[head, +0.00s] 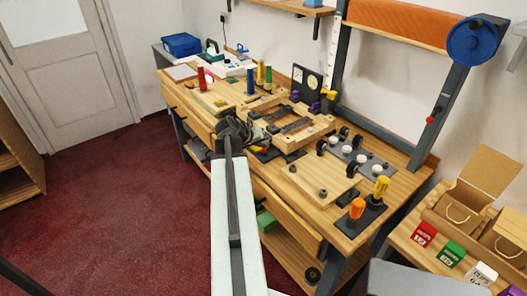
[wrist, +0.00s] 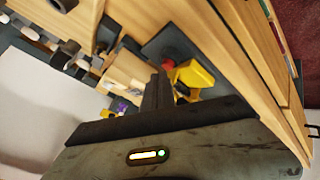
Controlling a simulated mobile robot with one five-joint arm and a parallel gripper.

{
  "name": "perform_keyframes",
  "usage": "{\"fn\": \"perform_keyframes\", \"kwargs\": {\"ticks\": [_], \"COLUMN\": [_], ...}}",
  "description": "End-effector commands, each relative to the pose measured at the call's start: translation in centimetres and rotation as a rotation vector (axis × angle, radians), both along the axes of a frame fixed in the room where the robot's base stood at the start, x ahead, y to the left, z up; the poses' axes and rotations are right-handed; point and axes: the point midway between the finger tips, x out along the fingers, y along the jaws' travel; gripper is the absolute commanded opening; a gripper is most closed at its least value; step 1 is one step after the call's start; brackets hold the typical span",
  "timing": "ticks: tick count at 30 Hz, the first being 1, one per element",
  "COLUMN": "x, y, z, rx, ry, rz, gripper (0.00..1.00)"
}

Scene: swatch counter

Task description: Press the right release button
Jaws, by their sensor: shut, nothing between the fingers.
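A red button (wrist: 168,64) shows in the wrist view on a dark plate (wrist: 160,45), beside a yellow part (wrist: 196,76). A second bit of red lies partly hidden under the yellow part. My gripper (wrist: 159,74) is shut and empty, its tips right by the red button; I cannot tell whether they touch it. In the head view my gripper (head: 245,136) is over the front edge of the bench, by the yellow part (head: 256,147) and dark plate (head: 267,154). It hides the button there. I cannot tell whether this is the right release button.
A wooden frame (head: 303,136) stands just behind my gripper on the bench. A dark panel with dials (head: 307,83) stands behind it. Several knobs (head: 362,158) and orange and yellow handles (head: 357,208) are to the right. Red floor (head: 110,200) is open at left.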

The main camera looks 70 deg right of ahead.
Motion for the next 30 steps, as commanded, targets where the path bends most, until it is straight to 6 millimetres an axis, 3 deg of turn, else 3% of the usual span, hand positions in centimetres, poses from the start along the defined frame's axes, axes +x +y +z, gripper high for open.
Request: {"fn": "perform_keyframes", "kwargs": {"ticks": [30], "x": [0.0], "y": [0.0], "z": [-1.0], "rx": [0.001], "ry": [0.000], "rz": [-0.001], "gripper": [0.00]}}
